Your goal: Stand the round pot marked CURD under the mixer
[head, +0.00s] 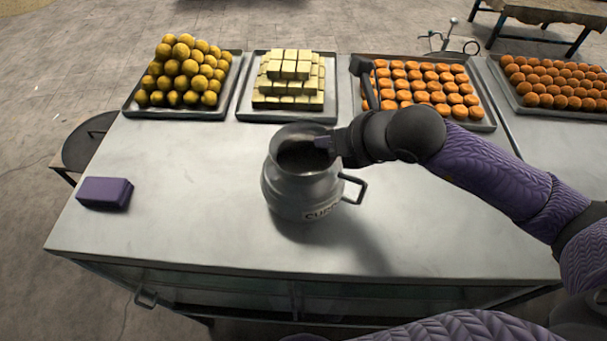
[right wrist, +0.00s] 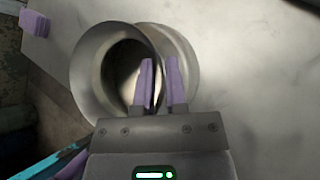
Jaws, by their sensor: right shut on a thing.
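The round grey metal pot (head: 290,188) with a side handle is upright over the middle of the counter. Its pale label (head: 322,212) shows at the lower front, with only part of the word readable. My right gripper (head: 326,146) is shut on the pot's rim at its right side. In the right wrist view, the gripper's purple fingers (right wrist: 160,85) straddle the rim of the pot (right wrist: 88,65). I cannot tell whether the pot's base touches the counter. No mixer can be made out in these views. My left gripper is not in view.
A purple block (head: 105,193) lies on the counter (head: 190,220) at the left. Trays of yellow balls (head: 182,75), pale blocks (head: 288,82), orange sweets (head: 430,88) and brown balls (head: 556,82) line the back edge. The counter's front left is clear.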

